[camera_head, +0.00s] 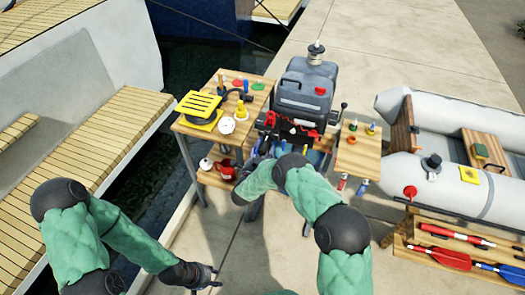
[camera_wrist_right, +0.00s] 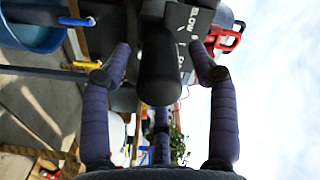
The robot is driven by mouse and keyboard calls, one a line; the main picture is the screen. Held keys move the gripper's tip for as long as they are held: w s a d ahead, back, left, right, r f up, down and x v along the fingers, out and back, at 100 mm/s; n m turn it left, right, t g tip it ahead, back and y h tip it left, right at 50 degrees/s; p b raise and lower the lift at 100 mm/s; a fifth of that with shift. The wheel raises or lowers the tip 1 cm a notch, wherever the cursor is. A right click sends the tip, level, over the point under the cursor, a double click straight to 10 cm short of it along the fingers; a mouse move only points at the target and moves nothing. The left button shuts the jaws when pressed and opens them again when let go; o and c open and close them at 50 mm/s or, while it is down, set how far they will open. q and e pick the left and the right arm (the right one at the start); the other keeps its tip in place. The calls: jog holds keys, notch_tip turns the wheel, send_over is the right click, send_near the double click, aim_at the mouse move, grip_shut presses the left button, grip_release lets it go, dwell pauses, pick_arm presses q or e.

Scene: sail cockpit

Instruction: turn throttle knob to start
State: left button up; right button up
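The throttle knob (camera_wrist_right: 160,70) is a black, rounded cylinder in front of a dark panel with white lettering ending in "LOW" in the right wrist view. My right gripper (camera_wrist_right: 160,64) is open, with purple fingers on both sides of the knob and visible gaps to each. In the head view the right gripper (camera_head: 268,150) is at the front of the grey outboard motor (camera_head: 305,88); the knob is not clear there. My left gripper (camera_head: 216,278) is low, away from the motor, with its fingers apart and empty.
A wooden side table (camera_head: 252,98) left of the motor holds a yellow slotted block (camera_head: 198,106) and small items. A smaller wooden shelf (camera_head: 357,155) stands right of it. A grey inflatable boat (camera_head: 460,195) lies at right. A blue basin (camera_wrist_right: 32,38) shows in the wrist view.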

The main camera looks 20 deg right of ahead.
jog(key=v, duration=1.2)
jog(key=shift+w+f, duration=0.1)
jog(key=shift+f, duration=0.05)
jog(key=s+f+n+g+y, duration=0.55)
jog(key=f+n+y, duration=0.25)
jog(key=f, duration=0.5)
jog(key=s+a+n+g+y, duration=0.1)
jog(key=s+n+g+y, duration=0.2)
jog(key=s, duration=0.9)
jog(key=s+a+f+n+g+y, duration=0.1)
jog(key=s+g, duration=0.5)
jog(key=s, duration=0.7)
jog(key=shift+s+a+f+n+y, duration=0.2)
jog(key=shift+a+n+y, duration=0.25)
jog(key=shift+n+y, duration=0.6)
